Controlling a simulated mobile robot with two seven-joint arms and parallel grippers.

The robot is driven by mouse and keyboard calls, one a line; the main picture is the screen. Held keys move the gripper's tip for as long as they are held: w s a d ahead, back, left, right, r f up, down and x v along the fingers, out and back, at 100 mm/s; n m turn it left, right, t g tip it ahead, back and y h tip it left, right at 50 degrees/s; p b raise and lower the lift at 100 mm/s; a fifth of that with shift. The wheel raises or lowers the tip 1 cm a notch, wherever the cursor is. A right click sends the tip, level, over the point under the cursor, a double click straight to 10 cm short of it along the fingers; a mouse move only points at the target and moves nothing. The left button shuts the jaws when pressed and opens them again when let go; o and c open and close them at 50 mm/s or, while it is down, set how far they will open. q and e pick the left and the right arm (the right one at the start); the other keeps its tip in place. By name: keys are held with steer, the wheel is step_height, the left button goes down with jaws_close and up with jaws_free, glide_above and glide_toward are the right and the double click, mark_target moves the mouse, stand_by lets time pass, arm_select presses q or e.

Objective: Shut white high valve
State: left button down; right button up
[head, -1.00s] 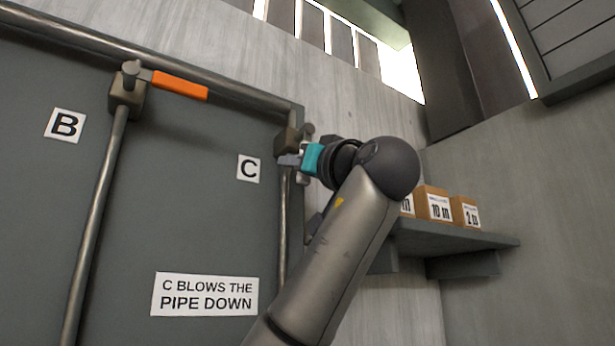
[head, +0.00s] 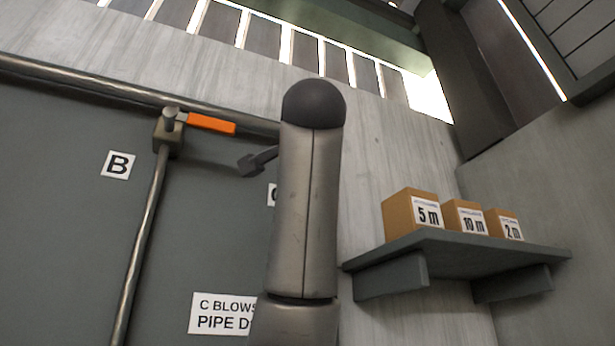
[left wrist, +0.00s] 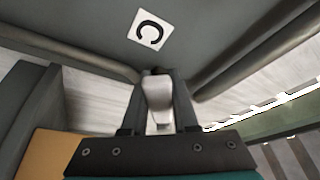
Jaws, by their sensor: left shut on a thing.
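The white valve handle (left wrist: 158,95) shows in the left wrist view between the two dark fingers of my left gripper (left wrist: 158,77). The fingers are shut on it. The C label (left wrist: 150,30) is on the dark panel beyond the fingertips, tilted in this view. In the head view my left arm covers the C valve and nearly all of the C label, and the handle cannot be made out. A small dark grey piece (head: 252,163) sticks out left of my arm; I cannot tell what it belongs to. My right gripper is in neither view.
An orange-handled valve (head: 211,124) sits on the B pipe (head: 141,245), left of my arm. A shelf (head: 455,255) at the right holds boxes marked 5 m (head: 412,213), 10 m (head: 464,220) and 2 m (head: 506,225). A sign (head: 221,314) is partly covered by my arm.

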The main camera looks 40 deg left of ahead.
arm_select(q)
steer(key=shift+s+a+r+m+g+h+p, duration=0.15)
steer(key=shift+r+m+h+p, duration=0.4)
steer(key=shift+m, duration=0.7)
steer(key=shift+s+d+r+m+g+h+p, duration=0.15)
steer(key=shift+r+m+h+p, duration=0.25)
steer(key=shift+r+m+p, duration=0.55)
steer(key=shift+s+a+r+m+g+h+p, duration=0.2)
steer(key=shift+m+h+p, duration=0.25)
steer(key=shift+m, duration=1.05)
steer(key=c, duration=0.7)
jaws_free()
steer(key=shift+d, duration=0.15)
steer(key=b+v, duration=0.4)
steer(key=v, duration=1.1)
steer(key=shift+s+b, duration=0.15)
steer(key=shift+b, duration=0.15)
steer(key=shift+f, duration=0.1)
